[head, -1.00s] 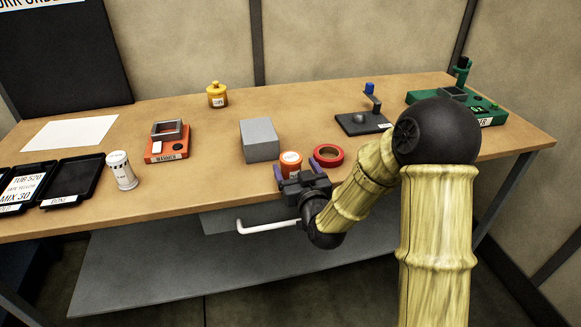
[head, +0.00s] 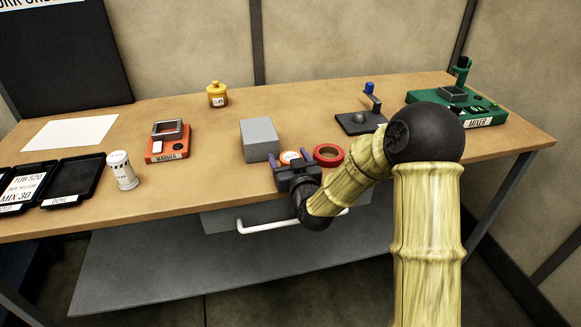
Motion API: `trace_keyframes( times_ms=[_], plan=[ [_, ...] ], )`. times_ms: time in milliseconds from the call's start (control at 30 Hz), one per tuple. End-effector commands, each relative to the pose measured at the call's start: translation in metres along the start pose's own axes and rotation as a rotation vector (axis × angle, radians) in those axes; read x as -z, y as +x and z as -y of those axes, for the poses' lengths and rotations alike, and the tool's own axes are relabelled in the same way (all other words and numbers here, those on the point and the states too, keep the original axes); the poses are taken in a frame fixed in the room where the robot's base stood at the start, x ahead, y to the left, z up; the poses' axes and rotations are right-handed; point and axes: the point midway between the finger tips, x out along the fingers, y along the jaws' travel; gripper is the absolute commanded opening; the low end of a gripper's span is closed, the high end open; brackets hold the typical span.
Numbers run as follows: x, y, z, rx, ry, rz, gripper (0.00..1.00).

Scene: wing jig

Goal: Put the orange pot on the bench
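The orange pot (head: 289,155) stands on the bench (head: 215,190) near its front edge. Only its pale labelled top and a little orange rim show; my gripper hides the rest. My gripper (head: 288,160) is just in front of the pot, low over the bench edge. Its two purple fingertips are apart, one to the left of the pot and one to the right. I cannot tell whether either touches it.
A grey block (head: 259,140) stands close behind and left of the pot. A red ring (head: 329,154) lies close to its right. A black stand (head: 361,121) and green mixer (head: 455,108) are farther right. The orange warmer (head: 167,145) and white canister (head: 121,172) are left.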

Motion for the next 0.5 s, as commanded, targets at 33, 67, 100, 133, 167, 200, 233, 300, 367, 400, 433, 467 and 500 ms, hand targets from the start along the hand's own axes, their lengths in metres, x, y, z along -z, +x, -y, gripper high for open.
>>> trace_keyframes(
  times_ms=[33,67,100,133,167,200,233,300,367,400,433,467,500],
  plan=[
    [0.0,-0.0001,0.0,0.0,0.0,0.0,0.61],
    [0.0,-0.0001,0.0,0.0,0.0,0.0,0.55],
    [0.0,-0.0001,0.0,0.0,0.0,0.0,0.47],
    [0.0,-0.0001,0.0,0.0,0.0,0.0,0.41],
    [0.0,-0.0001,0.0,0.0,0.0,0.0,0.35],
    [0.0,-0.0001,0.0,0.0,0.0,0.0,0.27],
    [0.0005,0.0,0.0,0.0,0.0,-0.001,0.27],
    [0.0004,0.0,0.0,0.0,0.0,-0.001,0.23],
    [0.0004,0.0,0.0,0.0,0.0,-0.001,0.23],
    [0.0006,0.0,0.0,0.0,0.0,-0.001,0.23],
    [0.0009,0.0,0.0,0.0,0.0,-0.001,0.23],
    [0.0017,0.0,-0.0001,0.0,0.0,-0.001,0.23],
    [0.0034,0.0,0.0,0.0,0.0,-0.002,0.23]
  ],
)
